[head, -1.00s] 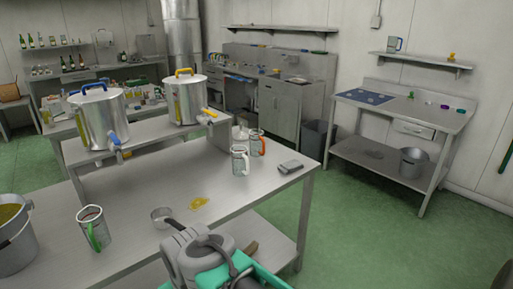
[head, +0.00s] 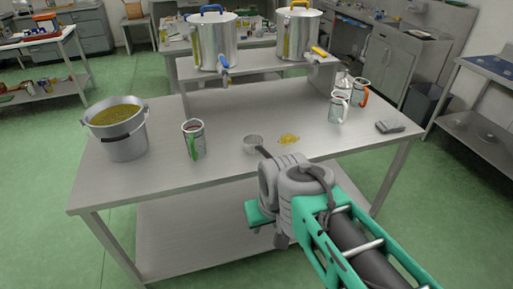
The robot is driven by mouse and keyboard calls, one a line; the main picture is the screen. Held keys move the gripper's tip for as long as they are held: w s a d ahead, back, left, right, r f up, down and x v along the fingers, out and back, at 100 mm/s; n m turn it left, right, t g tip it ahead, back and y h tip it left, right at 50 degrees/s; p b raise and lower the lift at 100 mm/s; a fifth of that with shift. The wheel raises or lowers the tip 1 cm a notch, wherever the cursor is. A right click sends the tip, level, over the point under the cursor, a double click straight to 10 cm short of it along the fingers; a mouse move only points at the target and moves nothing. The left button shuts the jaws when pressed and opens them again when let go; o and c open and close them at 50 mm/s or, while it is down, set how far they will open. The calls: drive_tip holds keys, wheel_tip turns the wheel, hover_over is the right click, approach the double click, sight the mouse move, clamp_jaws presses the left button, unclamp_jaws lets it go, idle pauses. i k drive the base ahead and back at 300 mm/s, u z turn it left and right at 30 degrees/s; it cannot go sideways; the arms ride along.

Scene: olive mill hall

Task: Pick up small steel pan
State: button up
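The small steel pan (head: 253,141) is a small, shallow round vessel. It sits on the steel table (head: 225,165), left of a yellow oil puddle (head: 289,139). Its near side and any handle are partly hidden by my arm. My arm reaches in from the lower right. My gripper (head: 262,213) is at its end, in front of the table's front edge and on the near side of the pan. Its fingers are not clearly visible, so I cannot tell whether they are open or shut.
A bucket of olive-coloured contents (head: 126,146) and a green-handled jug (head: 194,140) stand left. A white-handled jug (head: 339,106), an orange-handled jug (head: 359,92) and a grey block (head: 390,126) are right. Steel tanks (head: 213,45) stand on the raised shelf behind.

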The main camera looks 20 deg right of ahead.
sight(253, 143)
drive_tip(key=u, duration=0.45)
drive_tip(key=k, duration=0.1)
drive_tip(key=u, duration=1.05)
drive_tip(key=i, duration=0.5)
